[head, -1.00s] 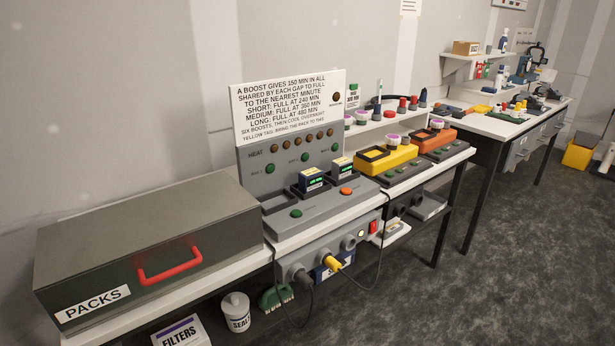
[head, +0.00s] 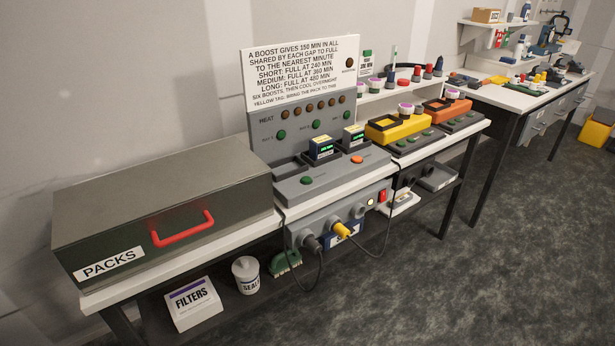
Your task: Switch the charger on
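The grey charger (head: 328,180) stands on the bench, with a upright back panel carrying a row of brown HEAT lamps and several green round lamps or buttons. Two battery packs with green displays sit in its bays, the left pack (head: 321,149) and the right pack (head: 353,136). On its front ledge are a green button (head: 306,180) and an orange button (head: 357,159). Neither of my grippers is in view.
A dark PACKS case (head: 165,205) with a red handle fills the bench's left end. A yellow unit (head: 397,129) and an orange unit (head: 447,110) stand right of the charger. A FILTERS box (head: 192,302) and white tub (head: 246,275) sit below. The floor in front is clear.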

